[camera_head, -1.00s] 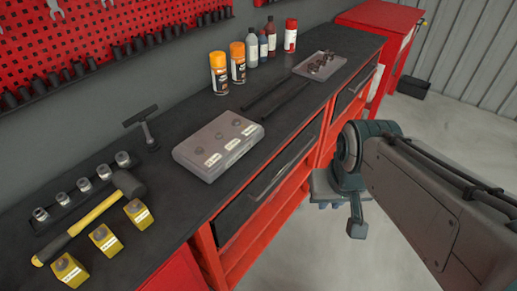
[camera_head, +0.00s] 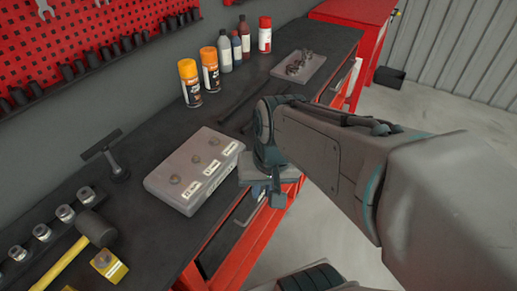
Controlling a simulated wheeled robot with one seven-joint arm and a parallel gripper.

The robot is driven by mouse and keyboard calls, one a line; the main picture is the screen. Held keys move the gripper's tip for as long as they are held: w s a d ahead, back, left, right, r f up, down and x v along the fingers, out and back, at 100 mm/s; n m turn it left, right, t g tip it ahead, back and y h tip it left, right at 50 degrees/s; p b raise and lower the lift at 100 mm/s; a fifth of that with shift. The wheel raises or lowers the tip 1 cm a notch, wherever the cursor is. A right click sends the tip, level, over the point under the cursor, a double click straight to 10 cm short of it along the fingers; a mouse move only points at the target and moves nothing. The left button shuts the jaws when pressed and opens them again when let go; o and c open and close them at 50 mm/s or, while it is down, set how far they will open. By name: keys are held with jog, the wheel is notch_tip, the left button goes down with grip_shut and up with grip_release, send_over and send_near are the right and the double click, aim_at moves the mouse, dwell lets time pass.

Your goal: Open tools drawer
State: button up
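The workbench's near drawer (camera_head: 224,243) has a dark front set in the red frame below the black top, and it looks closed. Its light handle bar shows only in part (camera_head: 246,208). My gripper (camera_head: 268,198) is at the bench's front edge, beside the upper part of this drawer. My arm and wrist hide the rest of the drawer front and the handle's far end. The fingers are mostly hidden, so I cannot tell whether they are open or touch the handle.
A grey case (camera_head: 193,169) sits on the bench top close to my wrist. Spray cans (camera_head: 190,83) and a grey tray (camera_head: 299,68) stand farther back. A yellow-handled hammer (camera_head: 93,228) lies at the lower left. Open floor (camera_head: 440,108) is on the right.

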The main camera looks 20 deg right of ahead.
jog(key=w+d+f+m+y+b, duration=0.25)
jog(key=f+m+y+b, duration=0.35)
jog(key=m, duration=0.5)
jog(key=w+d+f+m+y+b, duration=0.25)
jog(key=f+m, duration=0.55)
jog(key=m, duration=0.4)
jog(key=w+d+f+m+t+b, duration=0.25)
jog(key=d+f+m+t, duration=0.25)
jog(key=d+m, duration=0.4)
jog(key=w+d+f+m+t+b, duration=0.2)
jog(key=d+f+m+t+b, duration=0.25)
jog(key=d+m, duration=0.55)
jog(key=shift+m+t+y, duration=0.25)
jog(key=shift+m+t, duration=0.2)
jog(key=shift+m, duration=0.35)
jog(key=x, duration=0.5)
jog(key=a+b+x, duration=0.1)
jog(key=x, duration=0.4)
jog(key=s+x, duration=0.1)
jog(key=x, duration=0.4)
jog(key=shift+s+a+b, duration=0.1)
jog(key=shift+a+b, duration=0.05)
jog(key=shift+b, duration=0.15)
grip_shut()
jog(key=shift+s, duration=0.1)
